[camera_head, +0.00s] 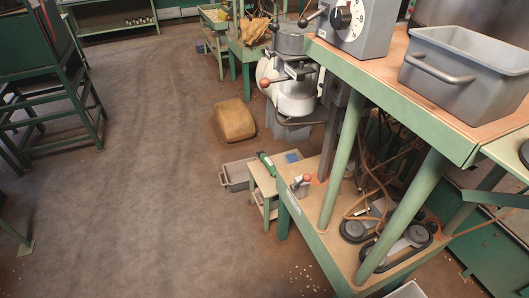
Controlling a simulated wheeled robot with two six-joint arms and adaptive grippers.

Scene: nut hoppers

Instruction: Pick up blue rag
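A small blue patch (292,157) shows at the far end of the low shelf, below the machine; it is too small to tell whether it is a rag. No other cloth that is clearly blue can be made out. Neither of my grippers shows in the view.
A green-framed workbench (395,95) with a grey bin (465,70) and a dial box (357,25) fills the right. A tan sack (234,120) and a grey crate (236,175) lie on the floor. A green rack (45,75) stands at left. The middle floor is clear.

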